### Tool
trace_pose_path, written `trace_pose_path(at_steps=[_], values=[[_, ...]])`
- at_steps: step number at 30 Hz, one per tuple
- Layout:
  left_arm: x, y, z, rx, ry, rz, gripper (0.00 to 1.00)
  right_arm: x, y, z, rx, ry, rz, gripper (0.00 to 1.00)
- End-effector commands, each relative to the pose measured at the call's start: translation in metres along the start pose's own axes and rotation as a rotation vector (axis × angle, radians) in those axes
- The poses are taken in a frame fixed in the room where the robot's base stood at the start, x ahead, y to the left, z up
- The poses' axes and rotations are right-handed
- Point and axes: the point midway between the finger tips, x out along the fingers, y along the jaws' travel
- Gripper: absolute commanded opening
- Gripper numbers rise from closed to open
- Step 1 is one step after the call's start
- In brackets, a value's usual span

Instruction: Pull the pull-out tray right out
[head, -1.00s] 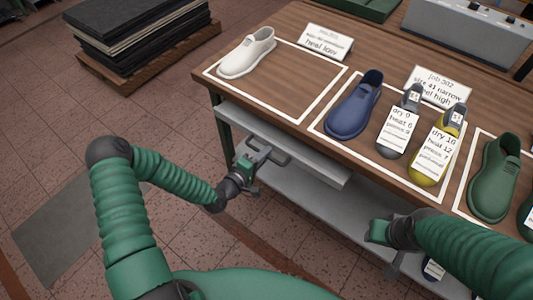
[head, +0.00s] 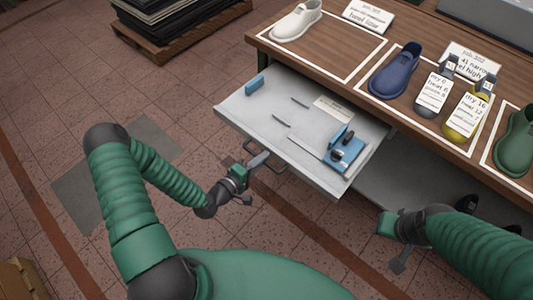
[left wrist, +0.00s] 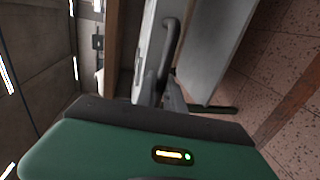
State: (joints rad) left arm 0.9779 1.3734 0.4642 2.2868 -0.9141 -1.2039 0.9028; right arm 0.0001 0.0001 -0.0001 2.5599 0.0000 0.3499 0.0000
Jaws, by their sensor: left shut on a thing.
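The pull-out tray (head: 250,118) is a light grey drawer standing well out from under the wooden table. Its dark handle (head: 282,167) is on the front edge. My left gripper (head: 257,161) is shut on the handle at its left part. In the left wrist view the dark handle (left wrist: 170,48) runs along the pale tray front (left wrist: 212,45), and the finger contact is partly hidden. My right gripper (head: 400,258) hangs empty-looking at the right, away from the tray; its jaw gap is unclear.
In the tray lie a blue block (head: 254,83), a paper card (head: 333,108), thin dark tools and a blue tool (head: 344,150). Shoe lasts, including a blue one (head: 396,72), stand on the table (head: 335,48). A lower shelf (head: 395,180) is at right. Floor in front is clear.

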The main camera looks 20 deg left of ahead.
Motion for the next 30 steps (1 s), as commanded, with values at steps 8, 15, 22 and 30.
trace_pose_path(at_steps=[8,15,22,30], values=[[-0.0059,-0.0056,0.0016,-0.004,-0.005,-0.011,0.0,0.0001,0.0,0.0001,0.0,0.0,0.0,0.36],[-0.0056,-0.0056,0.0012,-0.004,-0.005,-0.011,0.15,0.0001,0.0,0.0001,0.0,0.0,0.0,0.36],[-0.0052,-0.0037,0.0005,-0.002,-0.003,-0.005,0.34,-0.0001,0.0,0.0001,0.0,0.0,0.0,0.36],[-0.0093,-0.0022,0.0,-0.001,-0.002,-0.002,0.34,-0.0006,0.0,-0.0001,0.0,0.0,0.0,0.36]])
